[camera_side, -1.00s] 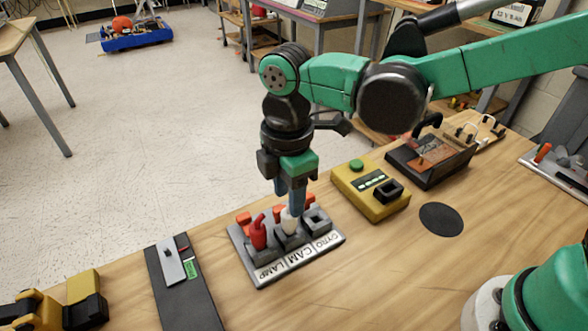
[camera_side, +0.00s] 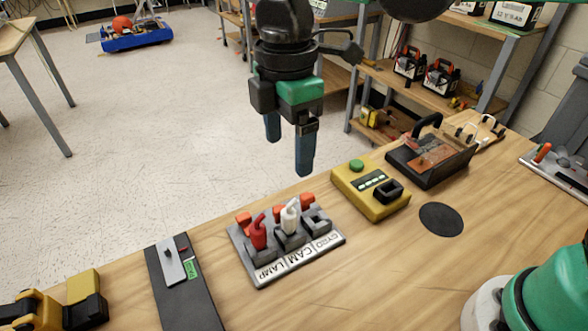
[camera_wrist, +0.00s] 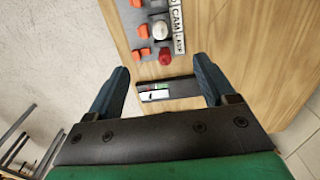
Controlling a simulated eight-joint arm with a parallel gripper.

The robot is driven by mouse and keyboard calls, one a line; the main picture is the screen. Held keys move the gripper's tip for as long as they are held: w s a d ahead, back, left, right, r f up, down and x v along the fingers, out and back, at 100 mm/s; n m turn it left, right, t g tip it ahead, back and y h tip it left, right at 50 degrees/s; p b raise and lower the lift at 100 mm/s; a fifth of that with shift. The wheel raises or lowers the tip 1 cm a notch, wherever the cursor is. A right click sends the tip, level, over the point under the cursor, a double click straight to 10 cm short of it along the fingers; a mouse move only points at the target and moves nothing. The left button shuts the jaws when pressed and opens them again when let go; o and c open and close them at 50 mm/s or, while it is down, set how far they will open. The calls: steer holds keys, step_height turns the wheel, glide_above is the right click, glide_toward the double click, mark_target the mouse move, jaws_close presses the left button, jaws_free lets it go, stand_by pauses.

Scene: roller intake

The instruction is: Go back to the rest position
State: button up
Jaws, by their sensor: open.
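My gripper (camera_side: 288,150) is open and empty, raised above the far edge of the bench in the side view. Its two blue fingers are spread apart in the wrist view (camera_wrist: 166,88). Below it is a grey panel (camera_side: 262,277) labelled LAMP, CAM and GYRO. A red plug (camera_side: 258,235) stands in the LAMP socket and a white plug (camera_side: 290,218) stands in the CAM socket. The GYRO socket (camera_side: 316,221) is empty. The red plug (camera_wrist: 165,57) and white plug (camera_wrist: 160,31) also show in the wrist view. Nothing touches the fingers.
A yellow box with a green button (camera_side: 370,190) and a dark case (camera_side: 430,157) stand right of the panel. A black strip with a switch (camera_side: 180,285) lies left. A black disc (camera_side: 441,219) lies on the bench (camera_side: 380,285). The bench front is mostly clear.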

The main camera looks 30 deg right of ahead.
steer(key=s+d+f+m+t, duration=0.1)
steer(key=d+f+m+t, duration=0.1)
steer(key=d+m, duration=0.6)
steer(key=s+d+f+m+t, duration=0.2)
steer(key=d+m+t, duration=0.3)
steer(key=d+m, duration=0.4)
steer(key=shift+s+d+f+m, duration=0.15)
steer(key=shift+d+f+m, duration=0.1)
steer(key=shift+m, duration=0.25)
